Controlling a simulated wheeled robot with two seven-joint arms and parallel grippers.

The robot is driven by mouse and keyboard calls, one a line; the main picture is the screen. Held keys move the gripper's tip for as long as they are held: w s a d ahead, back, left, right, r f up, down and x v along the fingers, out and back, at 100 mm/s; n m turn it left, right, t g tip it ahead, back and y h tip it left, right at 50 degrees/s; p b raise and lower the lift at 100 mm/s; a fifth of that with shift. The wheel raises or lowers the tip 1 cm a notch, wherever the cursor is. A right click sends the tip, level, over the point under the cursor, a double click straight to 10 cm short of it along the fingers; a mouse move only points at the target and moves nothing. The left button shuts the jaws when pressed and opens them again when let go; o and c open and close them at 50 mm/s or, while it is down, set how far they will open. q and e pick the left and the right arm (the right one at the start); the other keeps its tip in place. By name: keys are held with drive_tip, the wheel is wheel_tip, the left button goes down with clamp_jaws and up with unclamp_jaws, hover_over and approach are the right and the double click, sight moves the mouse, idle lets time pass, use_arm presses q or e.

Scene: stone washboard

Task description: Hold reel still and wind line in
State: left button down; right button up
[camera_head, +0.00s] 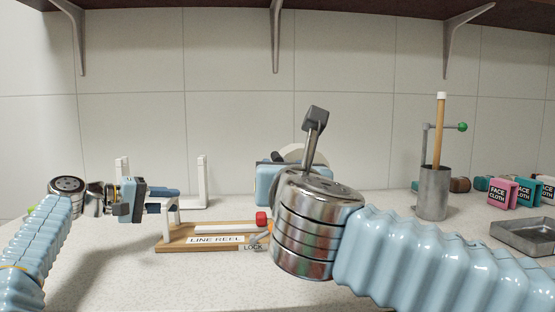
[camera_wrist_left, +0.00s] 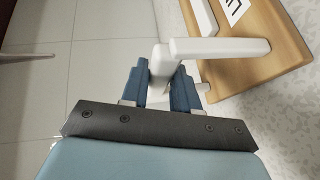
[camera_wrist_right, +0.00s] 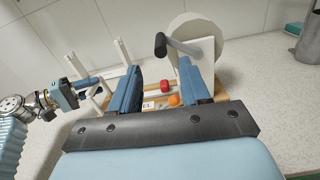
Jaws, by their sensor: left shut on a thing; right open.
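The line reel has a wooden base (camera_head: 178,243) with a "LINE REEL" label and a "LOCK" label. Its pale reel disc (camera_wrist_right: 192,40) carries a crank with a black grip (camera_wrist_right: 160,44). In the head view, my right wrist hides most of the disc. My left gripper (camera_wrist_left: 160,85) is shut on a white handle (camera_wrist_left: 220,47) at the left end of the base. My right gripper (camera_wrist_right: 158,88) is open and empty; the crank grip shows beyond and between its fingers, apart from them. A red knob (camera_head: 262,217) sits on the base.
White posts (camera_head: 203,180) stand behind the base. At right are a metal cup with a wooden stick (camera_head: 433,195), several boxes, some labelled "FACE CLOTH" (camera_head: 503,193), and a metal tray (camera_head: 522,236). A tiled wall (camera_head: 235,60) closes the back. The front counter is clear.

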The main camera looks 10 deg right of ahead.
sight(277, 155)
drive_tip(key=w, duration=1.1)
drive_tip(key=shift+f, duration=0.1)
drive_tip(key=shift+s, duration=0.1)
clamp_jaws()
